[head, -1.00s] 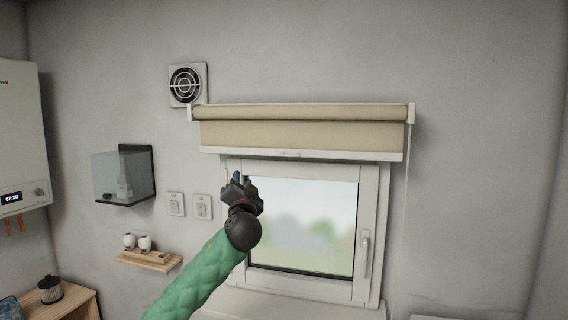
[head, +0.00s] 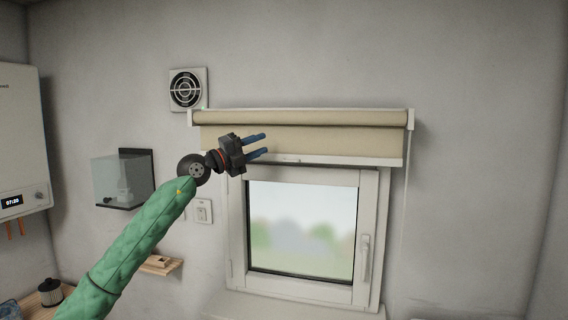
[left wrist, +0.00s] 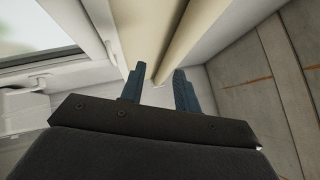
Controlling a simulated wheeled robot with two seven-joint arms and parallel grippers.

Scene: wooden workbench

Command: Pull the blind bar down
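The beige roller blind (head: 310,138) hangs over the top of the window, mostly rolled up. Its white bottom bar (head: 345,160) runs along the lower edge of the fabric, just above the window glass. My left gripper (head: 266,145) is in front of the left part of the blind, its two blue fingers pointing right and spread apart with nothing seen between them. It hides a bit of the fabric and bar. In the left wrist view the open fingers (left wrist: 160,85) reach toward the beige blind (left wrist: 150,30); contact is not clear. My right gripper is not in view.
The window (head: 302,228) has a handle (head: 365,257) on its right. A round vent (head: 187,89), a glass-fronted box (head: 123,180), a switch (head: 203,211) and a small wooden shelf (head: 160,265) are on the wall at left. The wall right of the window is clear.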

